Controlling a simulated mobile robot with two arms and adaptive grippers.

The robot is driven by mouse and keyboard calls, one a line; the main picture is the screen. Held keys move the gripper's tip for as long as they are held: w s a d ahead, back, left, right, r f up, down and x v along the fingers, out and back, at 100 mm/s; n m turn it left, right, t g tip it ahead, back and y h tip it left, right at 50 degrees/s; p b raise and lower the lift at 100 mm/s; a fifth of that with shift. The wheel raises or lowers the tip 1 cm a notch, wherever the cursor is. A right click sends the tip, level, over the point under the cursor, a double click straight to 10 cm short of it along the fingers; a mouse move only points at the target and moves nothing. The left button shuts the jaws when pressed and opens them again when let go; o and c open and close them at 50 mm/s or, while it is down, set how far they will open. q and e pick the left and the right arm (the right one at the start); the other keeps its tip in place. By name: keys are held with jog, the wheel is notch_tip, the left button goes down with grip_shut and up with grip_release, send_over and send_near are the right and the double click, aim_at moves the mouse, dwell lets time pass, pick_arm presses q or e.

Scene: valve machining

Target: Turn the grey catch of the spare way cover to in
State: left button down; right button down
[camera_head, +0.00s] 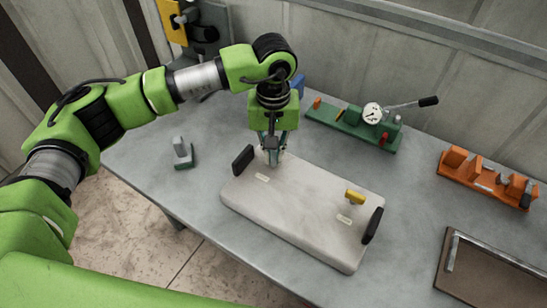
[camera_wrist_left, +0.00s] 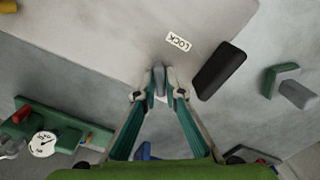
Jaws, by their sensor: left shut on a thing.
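The spare way cover (camera_head: 300,215) is a pale grey slab lying flat on the table, with a black handle at each end. Its grey catch (camera_wrist_left: 159,80) stands up between the fingertips of my left gripper (camera_wrist_left: 160,94) in the left wrist view. My left gripper (camera_head: 274,153) points down over the cover's far left part in the head view and is shut on the catch, mostly hiding it there. A label reading LOCK (camera_wrist_left: 178,42) lies beside the catch. A yellow catch (camera_head: 355,197) stands at the cover's right end. My right gripper is out of view.
A green fixture with a dial gauge (camera_head: 350,125) stands behind the cover. An orange rack (camera_head: 485,180) and a brown tray (camera_head: 490,280) are at the right. A small grey-green block (camera_head: 183,155) stands left of the cover. Bare table surrounds the cover.

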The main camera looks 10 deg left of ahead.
pick_arm(q)
jog(key=shift+f, duration=0.1)
jog(key=shift+f+m+b, duration=0.15)
jog(key=shift+m+b, duration=0.25)
jog(key=shift+b, duration=0.15)
jog(key=shift+m+b, duration=0.7)
jog(key=shift+b, duration=0.05)
jog(key=shift+m, duration=0.3)
